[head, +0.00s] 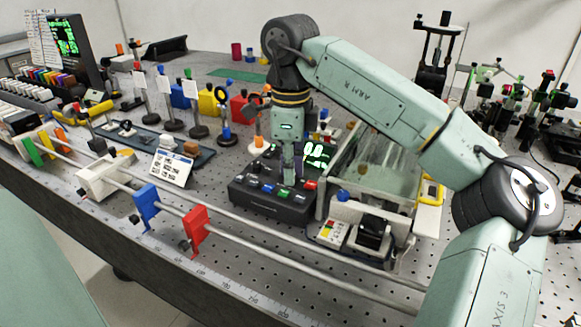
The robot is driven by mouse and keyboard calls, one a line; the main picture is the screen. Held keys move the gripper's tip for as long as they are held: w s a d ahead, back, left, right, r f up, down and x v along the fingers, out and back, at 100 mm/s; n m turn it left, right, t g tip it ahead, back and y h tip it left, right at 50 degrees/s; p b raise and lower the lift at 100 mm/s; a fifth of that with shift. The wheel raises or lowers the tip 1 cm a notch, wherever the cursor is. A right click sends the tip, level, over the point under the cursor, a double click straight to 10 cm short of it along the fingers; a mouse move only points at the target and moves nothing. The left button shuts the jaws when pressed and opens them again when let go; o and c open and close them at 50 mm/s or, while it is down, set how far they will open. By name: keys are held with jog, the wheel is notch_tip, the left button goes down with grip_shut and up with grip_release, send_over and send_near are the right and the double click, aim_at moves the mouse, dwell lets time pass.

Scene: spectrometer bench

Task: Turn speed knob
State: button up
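A black control box (268,205) sits on the perforated bench, with coloured buttons along its sloped front and a lit green display (318,155) at its rear right. My gripper (290,180) points down over the box's top, just behind the row of buttons. Its fingers look close together, but they are too small to tell whether they are open, shut or touching anything. I cannot make out a speed knob for certain; part of the box's top is hidden behind my gripper.
A clear-walled tank (375,165) stands right of the box. A small panel with coloured keys (331,232) and a black block (374,231) are in front of it. A long rail (260,236) with blue (146,203) and red (195,229) carriers runs along the bench front.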

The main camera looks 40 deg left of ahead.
grip_shut()
jog(key=shift+r+n, duration=0.1)
jog(key=shift+n, duration=0.2)
jog(key=n+p, duration=0.1)
jog(key=n, duration=0.1)
jog(key=shift+n+p, duration=0.9)
jog(key=shift+n, duration=1.6)
jog(key=shift+o, duration=1.8)
grip_release()
